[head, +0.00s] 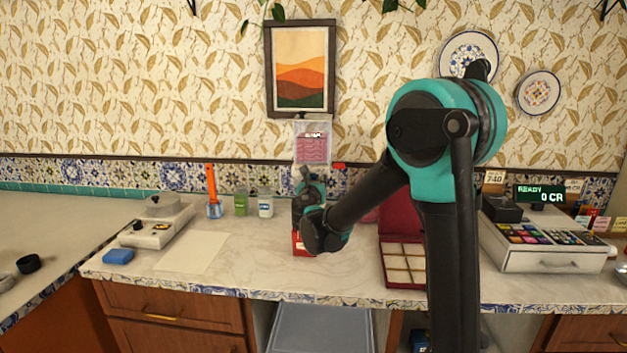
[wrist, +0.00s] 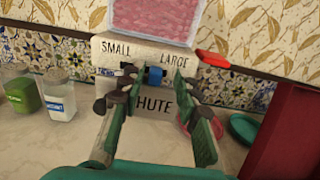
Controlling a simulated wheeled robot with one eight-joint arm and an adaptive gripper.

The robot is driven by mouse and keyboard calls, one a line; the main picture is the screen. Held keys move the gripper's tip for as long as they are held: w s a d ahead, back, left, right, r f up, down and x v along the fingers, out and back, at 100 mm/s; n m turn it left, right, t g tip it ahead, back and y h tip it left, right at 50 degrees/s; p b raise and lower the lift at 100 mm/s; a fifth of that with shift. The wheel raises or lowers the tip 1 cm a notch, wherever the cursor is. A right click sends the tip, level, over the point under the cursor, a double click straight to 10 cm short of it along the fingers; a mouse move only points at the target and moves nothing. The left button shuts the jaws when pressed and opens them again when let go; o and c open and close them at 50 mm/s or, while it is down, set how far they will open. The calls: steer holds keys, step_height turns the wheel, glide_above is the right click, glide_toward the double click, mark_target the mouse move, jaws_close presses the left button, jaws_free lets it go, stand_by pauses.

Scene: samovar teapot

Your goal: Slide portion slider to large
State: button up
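The portion slider's blue knob (wrist: 155,76) is on the cream front panel (wrist: 185,66) of a dispenser, below and between the words SMALL and LARGE. My gripper (wrist: 152,84) is in front of the panel, its two fingers apart on either side of the knob. A gap shows between the knob and the right finger; contact on the left is unclear. The fingers partly cover the word CHUTE below. In the head view, the dispenser's clear hopper with pink contents (head: 312,148) rises behind my gripper (head: 307,178); my arm hides the slider there.
A red lever (wrist: 212,58) sticks out at the dispenser's right. Jars (wrist: 60,98) stand to its left. An open dark red box (head: 404,264) is at right, a cash register (head: 545,258) beyond it. A scale (head: 158,222) and paper sheet (head: 195,252) lie left.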

steer(key=s, duration=1.2)
steer(key=shift+a, duration=0.25)
